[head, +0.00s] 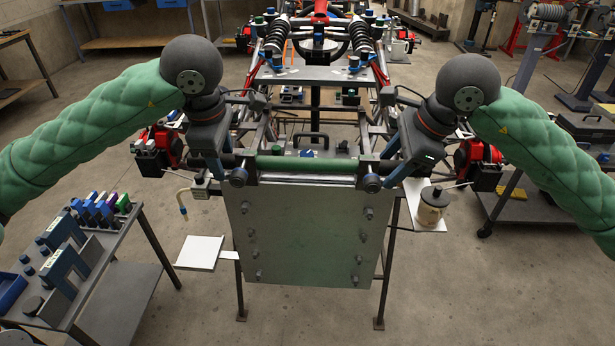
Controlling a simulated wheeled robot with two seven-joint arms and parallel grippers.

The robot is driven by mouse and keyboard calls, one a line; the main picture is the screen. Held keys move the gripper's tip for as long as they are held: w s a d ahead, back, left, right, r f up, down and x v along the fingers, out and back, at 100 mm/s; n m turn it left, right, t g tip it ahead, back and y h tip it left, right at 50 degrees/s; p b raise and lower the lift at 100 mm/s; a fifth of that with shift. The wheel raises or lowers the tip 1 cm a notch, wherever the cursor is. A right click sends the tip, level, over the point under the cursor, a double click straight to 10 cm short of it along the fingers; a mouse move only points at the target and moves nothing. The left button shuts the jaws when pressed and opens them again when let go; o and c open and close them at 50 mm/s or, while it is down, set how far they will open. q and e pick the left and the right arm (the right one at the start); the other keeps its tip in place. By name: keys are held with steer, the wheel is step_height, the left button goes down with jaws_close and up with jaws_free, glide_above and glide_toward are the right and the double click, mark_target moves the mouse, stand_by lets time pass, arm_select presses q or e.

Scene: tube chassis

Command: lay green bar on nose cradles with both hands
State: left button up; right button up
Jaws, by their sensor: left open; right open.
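The green bar (307,165) lies level across the front of the tube chassis, with dark sections toward both ends. It appears to rest at the two nose cradles, the left one (239,177) and the right one (371,183), at the upper corners of the front plate; exact seating is too small to tell. My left gripper (218,171) is open at the bar's left end. My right gripper (391,175) is open at its right end. Both point down; I cannot tell whether their fingers touch the bar. The grippers partly hide the bar's ends.
A grey metal plate (310,230) hangs below the bar. A small white shelf (200,252) juts out at left; another at right holds a beige canister (432,207). A cart (95,265) with blue parts stands front left. The floor in front right is clear.

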arm_select(q)
step_height(320, 180, up, 12)
steer(key=s, duration=0.2)
steer(key=shift+s+f, duration=0.15)
steer(key=shift+s, duration=0.05)
arm_select(e)
steer(key=v, duration=1.2)
stand_by(0.5)
